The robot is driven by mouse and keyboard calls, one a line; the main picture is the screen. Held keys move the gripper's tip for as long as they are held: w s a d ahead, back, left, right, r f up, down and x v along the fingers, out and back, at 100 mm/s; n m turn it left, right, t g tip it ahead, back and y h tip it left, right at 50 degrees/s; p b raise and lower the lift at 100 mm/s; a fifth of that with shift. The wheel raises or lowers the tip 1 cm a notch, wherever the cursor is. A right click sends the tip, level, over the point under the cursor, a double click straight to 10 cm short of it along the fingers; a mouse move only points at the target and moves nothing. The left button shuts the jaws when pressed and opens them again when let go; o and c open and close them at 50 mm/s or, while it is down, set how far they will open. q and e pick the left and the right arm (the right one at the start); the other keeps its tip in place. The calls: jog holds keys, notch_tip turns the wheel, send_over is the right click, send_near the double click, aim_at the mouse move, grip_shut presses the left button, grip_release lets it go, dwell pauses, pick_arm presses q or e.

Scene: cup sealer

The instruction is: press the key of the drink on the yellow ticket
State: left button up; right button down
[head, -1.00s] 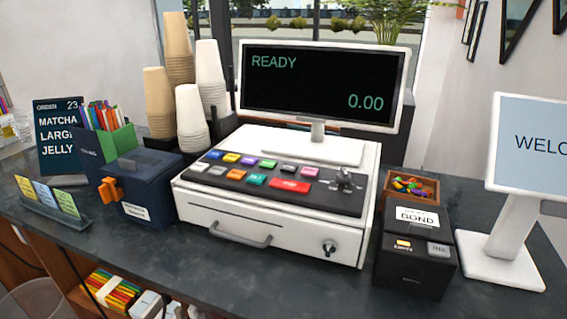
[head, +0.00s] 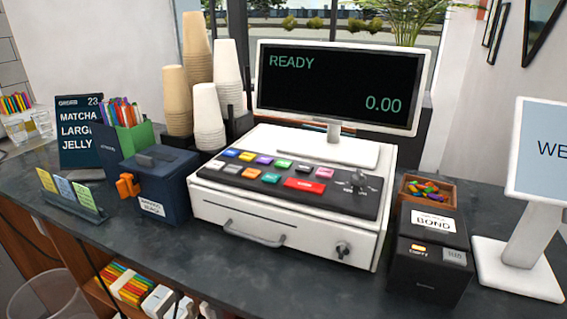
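The cash register (head: 290,225) stands mid-counter with a dark key panel of coloured keys. Its back row includes a blue key (head: 231,152), yellow key (head: 247,156), purple key (head: 264,160), green key (head: 283,164) and pink key (head: 324,173). The front row has pale keys, an orange key (head: 251,173), a teal key (head: 270,178) and a wide red key (head: 304,185). Key labels are too small to read. The yellow ticket (head: 46,181) stands leftmost in a holder; its writing is unreadable. The display (head: 335,90) reads READY and 0.00. Neither gripper is in view.
A blue ticket (head: 64,187) and green ticket (head: 84,196) share the holder (head: 72,212). A dark box (head: 158,185), cup stacks (head: 207,115) and an order board (head: 79,140) stand left of the register. A black printer-like box (head: 430,255) and white screen stand (head: 525,250) are right.

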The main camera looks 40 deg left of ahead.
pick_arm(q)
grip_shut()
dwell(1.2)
